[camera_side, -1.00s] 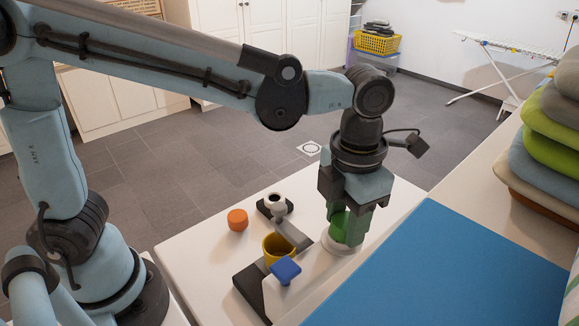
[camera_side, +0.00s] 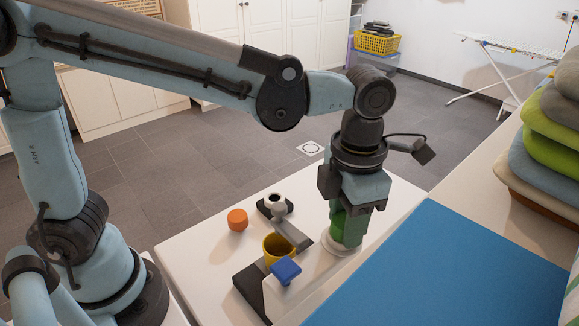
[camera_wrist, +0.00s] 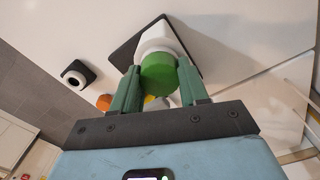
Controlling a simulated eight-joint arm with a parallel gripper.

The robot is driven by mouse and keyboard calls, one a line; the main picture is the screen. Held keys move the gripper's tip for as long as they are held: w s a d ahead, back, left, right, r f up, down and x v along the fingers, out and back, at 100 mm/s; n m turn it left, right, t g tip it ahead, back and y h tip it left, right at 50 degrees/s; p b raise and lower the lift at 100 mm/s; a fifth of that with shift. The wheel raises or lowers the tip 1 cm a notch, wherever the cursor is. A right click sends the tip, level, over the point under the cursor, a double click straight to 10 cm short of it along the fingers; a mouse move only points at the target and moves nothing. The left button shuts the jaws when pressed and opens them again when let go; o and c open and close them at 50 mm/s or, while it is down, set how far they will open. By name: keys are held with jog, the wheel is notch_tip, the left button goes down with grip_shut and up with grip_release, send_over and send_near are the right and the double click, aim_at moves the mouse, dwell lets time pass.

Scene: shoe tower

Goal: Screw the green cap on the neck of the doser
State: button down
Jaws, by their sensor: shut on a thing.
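The green cap (camera_wrist: 158,75) is between the two dark green fingers of my gripper (camera_wrist: 160,82), which is shut on it. In the wrist view a white part of the doser (camera_wrist: 158,38) lies directly beyond the cap, in line with it. Whether the cap is seated on the neck cannot be told, as the cap hides the joint. In the side view my gripper (camera_side: 347,228) points straight down over the doser's white round base (camera_side: 342,248). The fingers mostly hide the cap there.
An orange cap (camera_side: 238,219) lies at the left on the white table (camera_side: 190,250). A dark stand with a grey-white piece (camera_side: 276,203), a yellow cup (camera_side: 276,247) and a blue piece (camera_side: 286,270) are left of my gripper. A blue mat (camera_side: 430,265) lies at the right.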

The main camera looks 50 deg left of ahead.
jog(key=shift+d+f, duration=0.25)
jog(key=shift+f, duration=0.25)
jog(key=c, duration=0.6)
grip_release()
jog(key=shift+o, duration=0.5)
jog(key=shift+r, duration=0.5)
jog(key=shift+a+r, duration=0.15)
jog(key=shift+r, duration=3.9)
